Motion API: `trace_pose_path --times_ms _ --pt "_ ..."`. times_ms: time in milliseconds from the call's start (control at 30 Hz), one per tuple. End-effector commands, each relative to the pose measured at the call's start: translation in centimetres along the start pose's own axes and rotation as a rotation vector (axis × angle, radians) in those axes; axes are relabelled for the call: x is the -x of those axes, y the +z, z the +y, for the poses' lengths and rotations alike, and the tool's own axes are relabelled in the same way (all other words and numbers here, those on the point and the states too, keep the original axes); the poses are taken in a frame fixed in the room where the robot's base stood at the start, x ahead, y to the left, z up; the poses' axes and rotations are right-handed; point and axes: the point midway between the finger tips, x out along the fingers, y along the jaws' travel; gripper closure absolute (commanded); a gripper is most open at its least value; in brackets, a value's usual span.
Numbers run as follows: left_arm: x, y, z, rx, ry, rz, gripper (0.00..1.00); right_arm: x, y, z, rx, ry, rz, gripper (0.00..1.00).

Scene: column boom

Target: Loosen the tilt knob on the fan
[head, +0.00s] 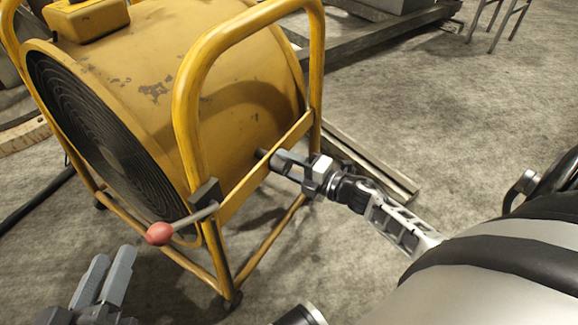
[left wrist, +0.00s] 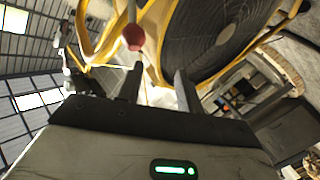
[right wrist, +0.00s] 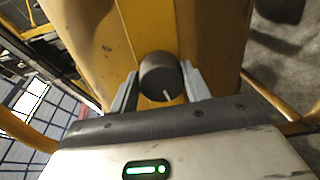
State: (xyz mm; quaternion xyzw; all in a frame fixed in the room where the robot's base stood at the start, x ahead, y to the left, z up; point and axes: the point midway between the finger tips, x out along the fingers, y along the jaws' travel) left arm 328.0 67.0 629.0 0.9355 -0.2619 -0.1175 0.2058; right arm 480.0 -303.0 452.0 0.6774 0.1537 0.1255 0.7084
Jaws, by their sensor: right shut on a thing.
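The yellow drum fan (head: 215,75) stands in a yellow tube frame. Its dark round tilt knob (right wrist: 160,72) sits on the frame's yellow side bar, with a pale line on its face. My right gripper (head: 283,162) is shut on the knob, one finger on each side; in the head view the fingers hide most of it. A lever with a red ball end (head: 160,233) sticks out from the frame's front; the ball also shows in the left wrist view (left wrist: 134,38). My left gripper (head: 106,272) is open and empty, below and left of the ball, apart from it.
The fan's round black grille (head: 95,125) faces left. A yellow box (head: 88,16) sits on top of the drum. Metal beams (head: 370,170) lie on the floor behind the frame. A dark hose (head: 35,200) runs at the left.

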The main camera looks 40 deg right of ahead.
Motion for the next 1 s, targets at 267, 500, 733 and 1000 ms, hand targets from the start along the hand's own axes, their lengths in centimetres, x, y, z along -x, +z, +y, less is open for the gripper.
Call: trace_pose_path --times_ms 267,500,733,1000 --pt "-0.01 -0.05 0.18 0.028 0.013 0.015 0.64 0.13 -0.02 -0.15 0.143 -0.002 -0.007 0.75" --pt "0.08 -0.39 0.41 0.034 0.020 0.026 0.64 0.14 -0.03 -0.11 0.194 -0.002 -0.010 0.75" --pt "0.09 -0.43 0.45 0.035 0.021 0.027 0.64 0.14 -0.02 -0.10 0.202 -0.002 -0.011 0.75" --pt "0.04 -0.30 0.39 0.035 0.020 0.024 0.64 0.14 -0.02 -0.10 0.200 -0.002 -0.011 0.36"
